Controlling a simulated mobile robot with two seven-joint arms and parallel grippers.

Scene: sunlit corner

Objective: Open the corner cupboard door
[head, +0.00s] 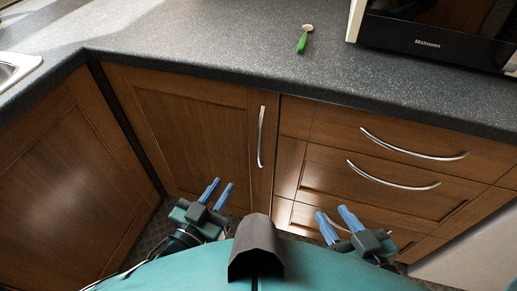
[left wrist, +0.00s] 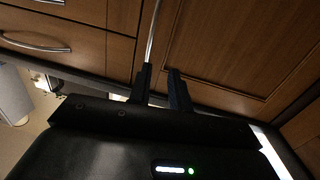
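The corner cupboard door (head: 190,125) is brown wood and looks closed in the head view. Its upright chrome bar handle (head: 261,137) is near the door's right edge. My left gripper (head: 217,192) is open and empty, below and left of the handle. In the left wrist view, the handle (left wrist: 152,35) runs down toward the left finger of this gripper (left wrist: 161,88), and its lower end is hidden there. The door (left wrist: 215,40) fills the right of that view. My right gripper (head: 338,222) is open and empty in front of the drawers.
Drawers with curved chrome handles (head: 415,143) stand right of the door. Another wooden panel (head: 62,185) meets the corner at left. A grey speckled worktop (head: 210,50) overhangs both, holding a green-handled utensil (head: 303,42) and a microwave (head: 430,42). A sink edge (head: 20,68) shows at far left.

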